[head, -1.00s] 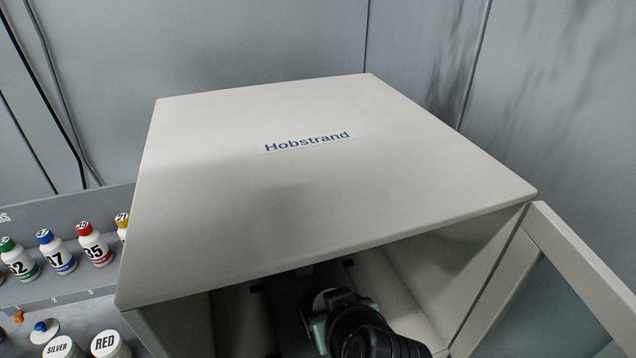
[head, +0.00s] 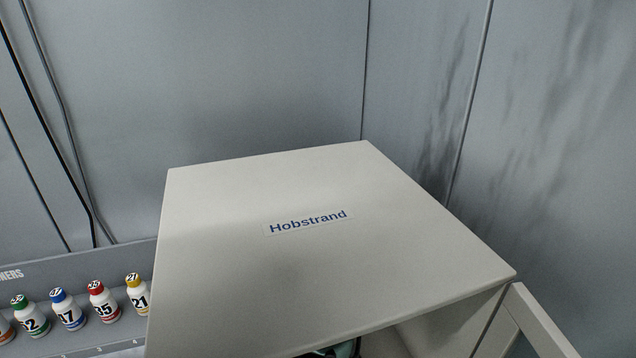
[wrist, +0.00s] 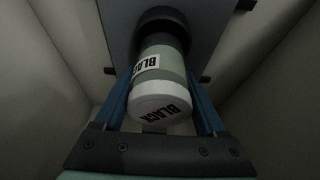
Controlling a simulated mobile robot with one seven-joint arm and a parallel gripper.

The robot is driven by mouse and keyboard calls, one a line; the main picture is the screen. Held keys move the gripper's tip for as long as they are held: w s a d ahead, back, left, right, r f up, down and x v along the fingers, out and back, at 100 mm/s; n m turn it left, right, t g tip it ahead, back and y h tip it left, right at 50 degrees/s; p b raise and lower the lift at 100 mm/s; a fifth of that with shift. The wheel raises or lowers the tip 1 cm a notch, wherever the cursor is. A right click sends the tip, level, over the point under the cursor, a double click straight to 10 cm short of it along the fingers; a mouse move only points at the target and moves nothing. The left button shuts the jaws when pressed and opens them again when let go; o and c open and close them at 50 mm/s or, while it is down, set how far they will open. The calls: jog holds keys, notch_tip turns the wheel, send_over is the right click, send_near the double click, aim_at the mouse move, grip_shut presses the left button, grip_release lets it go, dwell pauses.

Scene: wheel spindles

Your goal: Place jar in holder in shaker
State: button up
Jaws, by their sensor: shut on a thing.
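The jar (wrist: 162,98), pale with a white lid and "BLACK" labels, is between the blue fingers of my gripper (wrist: 160,80) in the wrist view. My gripper is shut on it. The jar's far end meets the dark round holder (wrist: 160,20) on a grey plate (wrist: 206,22). I cannot tell how deep it sits, as that end is hidden. The shaker (head: 310,235) is a pale box marked "Hobstrand" in the head view. Its inside is mostly below the head picture, with only a sliver of my arm at the bottom edge.
The shaker's door (head: 540,325) stands open at the right. Several numbered bottles (head: 68,310) stand on a grey rack (head: 100,262) to the left. Pale inner walls (wrist: 40,60) surround my gripper in the wrist view. Grey room walls stand behind the shaker.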

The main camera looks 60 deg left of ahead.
jog(key=shift+w+a+r+h+p, duration=0.1)
jog(key=shift+a+r+h+p, duration=0.05)
jog(key=shift+r+h+p, duration=0.2)
jog(key=shift+f, duration=1.75)
jog(key=o, duration=1.6)
jog(key=shift+d+r+b, duration=0.4)
jog(key=shift+r+b, duration=0.1)
jog(key=shift+b, duration=0.15)
jog(key=s+d+b, duration=0.1)
jog(key=d, duration=0.2)
jog(key=s+d+b, duration=0.1)
jog(key=d, duration=0.2)
jog(key=s+d+b, duration=0.1)
jog(key=d, duration=0.2)
jog(key=shift+d, duration=0.4)
jog(key=shift+s+d+r, duration=0.1)
jog(key=shift+s+d, duration=0.2)
jog(key=shift+d, duration=0.45)
